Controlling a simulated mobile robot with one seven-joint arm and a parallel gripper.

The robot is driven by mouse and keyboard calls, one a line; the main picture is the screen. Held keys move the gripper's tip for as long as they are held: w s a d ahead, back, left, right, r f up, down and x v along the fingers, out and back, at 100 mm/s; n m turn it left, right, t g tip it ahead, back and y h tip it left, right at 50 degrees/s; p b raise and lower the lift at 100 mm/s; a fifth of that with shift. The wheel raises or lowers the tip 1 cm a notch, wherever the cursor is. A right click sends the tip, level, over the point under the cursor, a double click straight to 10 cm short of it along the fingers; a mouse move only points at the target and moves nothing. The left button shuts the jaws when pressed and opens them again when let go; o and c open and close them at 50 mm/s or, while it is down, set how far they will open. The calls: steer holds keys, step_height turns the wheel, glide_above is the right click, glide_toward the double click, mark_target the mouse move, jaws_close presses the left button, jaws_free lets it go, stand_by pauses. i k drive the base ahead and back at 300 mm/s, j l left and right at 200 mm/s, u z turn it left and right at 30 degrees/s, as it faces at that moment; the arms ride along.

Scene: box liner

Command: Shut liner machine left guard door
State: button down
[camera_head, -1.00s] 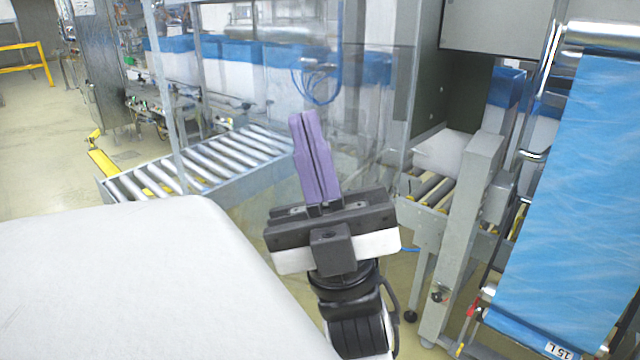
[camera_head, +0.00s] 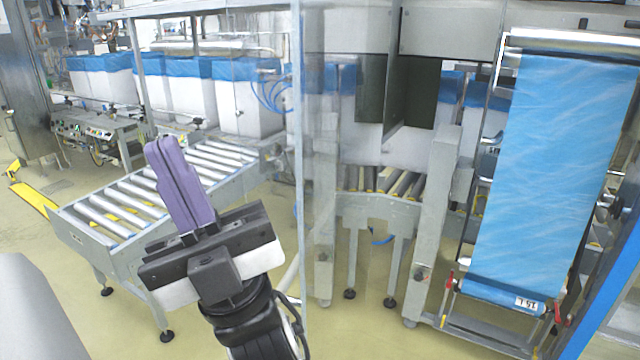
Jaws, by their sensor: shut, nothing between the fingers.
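The left guard door (camera_head: 318,150) is a clear panel with a thin pale metal edge, upright near the middle of the view. It stands before the liner machine (camera_head: 438,205) and looks narrow from here, at a steep angle. How far open it is, I cannot tell exactly. My gripper (camera_head: 162,145) is left of the door's edge in the picture, over the roller conveyor. Its purple fingers are shut together and hold nothing. The fingers appear apart from the door; the gripper's wide body reaches closer to the door's lower edge.
A roller conveyor (camera_head: 105,212) runs at the left, with several blue-lined white boxes (camera_head: 250,112) behind it. A blue liner roll (camera_head: 555,170) hangs at the right. Machine legs (camera_head: 395,270) stand on the floor. Floor (camera_head: 375,335) in front is clear.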

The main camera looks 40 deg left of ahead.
mark_target(335, 255)
steer(key=j+u, duration=0.1)
steer(key=j, duration=0.3)
steer(key=i+j, duration=0.15)
steer(key=j, duration=0.2)
steer(key=i+j+u, duration=0.15)
steer(key=j, duration=0.6)
steer(key=k+j, duration=0.75)
steer(key=j, duration=0.1)
